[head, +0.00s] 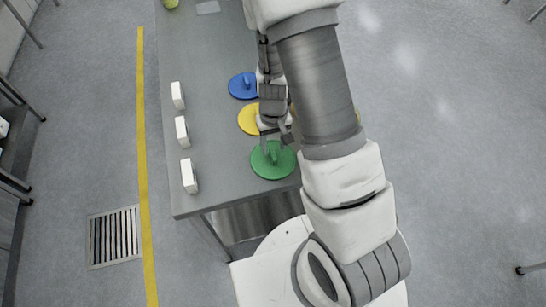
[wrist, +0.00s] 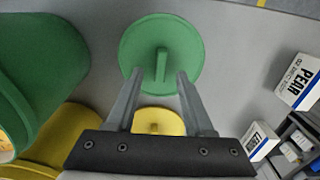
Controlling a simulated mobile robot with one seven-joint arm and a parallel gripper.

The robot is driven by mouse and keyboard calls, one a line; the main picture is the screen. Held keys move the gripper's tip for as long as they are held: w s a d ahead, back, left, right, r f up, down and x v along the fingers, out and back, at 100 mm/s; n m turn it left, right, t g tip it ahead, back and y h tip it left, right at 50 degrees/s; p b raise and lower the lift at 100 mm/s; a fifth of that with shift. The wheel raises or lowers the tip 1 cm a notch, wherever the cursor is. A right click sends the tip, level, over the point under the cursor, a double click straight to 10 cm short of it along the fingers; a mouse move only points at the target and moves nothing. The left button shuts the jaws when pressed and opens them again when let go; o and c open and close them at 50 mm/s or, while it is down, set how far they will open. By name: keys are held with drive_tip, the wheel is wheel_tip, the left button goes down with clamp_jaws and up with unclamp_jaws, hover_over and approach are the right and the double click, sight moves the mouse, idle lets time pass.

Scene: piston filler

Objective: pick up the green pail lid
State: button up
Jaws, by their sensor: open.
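The green pail lid (head: 272,171) is a round disc with an upright bar handle, lying flat near the front end of the grey table. In the wrist view the lid (wrist: 136,45) is ahead of my gripper (wrist: 160,74). Its handle (wrist: 161,66) shows between the fingertips. The fingers are spread apart with a gap on both sides of the handle. In the head view my gripper (head: 274,142) is over the far part of the lid; whether it touches is not clear.
A yellow lid (head: 247,120) and a blue lid (head: 241,87) lie farther along the table (head: 215,150). Several white boxes (head: 189,176) stand along its left side. In the wrist view a green pail (wrist: 40,75) and a yellow pail (wrist: 68,132) are close at left.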

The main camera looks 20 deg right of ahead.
sight(273, 154)
drive_tip(key=shift+a+f, duration=0.1)
drive_tip(key=shift+f, duration=1.75)
drive_tip(key=shift+c, duration=0.3)
clamp_jaws()
